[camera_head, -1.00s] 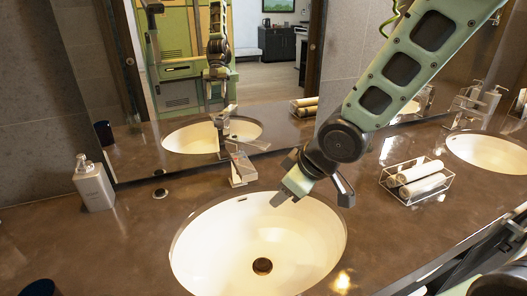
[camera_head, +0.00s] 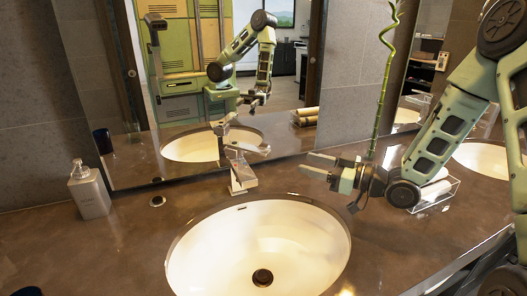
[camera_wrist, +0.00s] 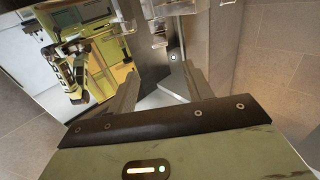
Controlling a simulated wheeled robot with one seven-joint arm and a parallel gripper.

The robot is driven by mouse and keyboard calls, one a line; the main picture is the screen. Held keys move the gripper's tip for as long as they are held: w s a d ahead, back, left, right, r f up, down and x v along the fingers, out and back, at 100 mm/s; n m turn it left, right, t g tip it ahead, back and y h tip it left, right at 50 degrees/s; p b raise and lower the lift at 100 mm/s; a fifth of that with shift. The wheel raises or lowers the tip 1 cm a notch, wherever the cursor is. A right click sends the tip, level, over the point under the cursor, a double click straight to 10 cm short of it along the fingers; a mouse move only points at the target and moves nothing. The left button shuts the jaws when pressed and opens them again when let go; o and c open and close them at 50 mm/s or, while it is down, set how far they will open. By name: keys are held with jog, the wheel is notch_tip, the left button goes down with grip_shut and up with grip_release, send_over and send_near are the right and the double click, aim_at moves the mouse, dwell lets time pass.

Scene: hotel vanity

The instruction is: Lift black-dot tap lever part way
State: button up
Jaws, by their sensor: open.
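The tap (camera_head: 241,180) stands behind the near basin, with its flat lever (camera_head: 247,148) on top. A black dot on the lever is too small to make out in the head view. My gripper (camera_head: 307,165) is open and empty, to the right of the tap and apart from it, with its fingers pointing left toward the lever. In the wrist view my gripper's two fingers (camera_wrist: 164,78) are spread.
The basin (camera_head: 190,262) lies below the tap. A soap bottle (camera_head: 90,192) stands at left. The mirror (camera_head: 330,140) rises close behind the tap. The counter between basin and tray is clear.

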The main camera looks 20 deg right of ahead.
aim_at(269, 153)
jog(key=p+x, duration=0.2)
jog(key=x, duration=1.2)
jog(key=shift+w+a+p, duration=0.1)
jog(key=shift+a+p, duration=0.05)
jog(key=shift+p, duration=0.25)
